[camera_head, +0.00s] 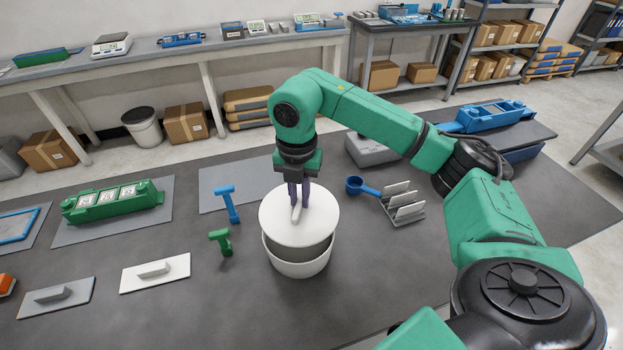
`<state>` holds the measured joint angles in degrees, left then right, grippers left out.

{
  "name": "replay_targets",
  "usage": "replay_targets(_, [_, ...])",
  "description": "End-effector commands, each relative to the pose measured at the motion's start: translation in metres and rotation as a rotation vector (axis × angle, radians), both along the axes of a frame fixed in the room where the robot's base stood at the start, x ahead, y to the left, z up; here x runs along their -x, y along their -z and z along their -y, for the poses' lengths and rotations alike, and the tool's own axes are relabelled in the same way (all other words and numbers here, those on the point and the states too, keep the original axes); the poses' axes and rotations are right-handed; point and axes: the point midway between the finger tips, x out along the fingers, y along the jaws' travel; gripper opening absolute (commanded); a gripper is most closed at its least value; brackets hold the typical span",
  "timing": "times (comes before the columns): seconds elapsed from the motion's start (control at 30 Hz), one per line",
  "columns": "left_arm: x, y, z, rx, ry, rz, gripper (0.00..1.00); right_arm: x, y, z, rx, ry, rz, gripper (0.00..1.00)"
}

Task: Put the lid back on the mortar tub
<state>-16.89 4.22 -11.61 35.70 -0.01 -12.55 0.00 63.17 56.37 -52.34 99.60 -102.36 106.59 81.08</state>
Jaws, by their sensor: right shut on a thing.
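The lid (278,221) is a white disc with a bar handle on top. The mortar tub (296,268) is a white round tub with grey inside, standing on the dark table. My right gripper (299,205) points down and is shut on the lid's handle. The lid is over the tub and slightly toward the back, and it hides the rear of the tub's opening. A dark gap shows between the lid's front edge and the tub's front rim. I cannot tell whether the lid touches the rim. My left gripper is not in view.
Close left of the tub stand a green tool (221,241) and a blue tool (229,204). A blue scoop (362,187) and a rack (403,204) are at right. The table in front of the tub is clear.

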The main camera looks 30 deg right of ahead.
Motion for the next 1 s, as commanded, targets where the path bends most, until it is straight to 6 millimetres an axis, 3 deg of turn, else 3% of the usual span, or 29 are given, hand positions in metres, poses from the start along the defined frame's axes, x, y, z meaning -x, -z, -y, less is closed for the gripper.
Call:
replay_targets(0.17, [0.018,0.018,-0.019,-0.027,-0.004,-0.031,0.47,0.000,0.022,0.000,0.001,0.000,-0.001,0.00])
replay_targets(0.37, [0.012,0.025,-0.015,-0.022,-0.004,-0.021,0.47,0.000,0.034,0.000,0.001,0.000,-0.001,0.00])
replay_targets(0.5, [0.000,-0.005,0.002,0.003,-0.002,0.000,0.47,0.000,0.009,0.000,-0.001,-0.001,-0.001,0.00])
replay_targets(0.6, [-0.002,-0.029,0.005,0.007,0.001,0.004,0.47,0.000,-0.010,0.000,-0.001,0.000,-0.002,0.00])
replay_targets(0.67, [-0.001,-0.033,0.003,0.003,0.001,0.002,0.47,0.000,-0.011,0.001,-0.001,0.001,-0.003,0.00])
replay_targets(1.0, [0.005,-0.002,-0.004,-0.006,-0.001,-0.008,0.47,0.000,0.027,0.001,0.000,0.001,-0.001,0.00])
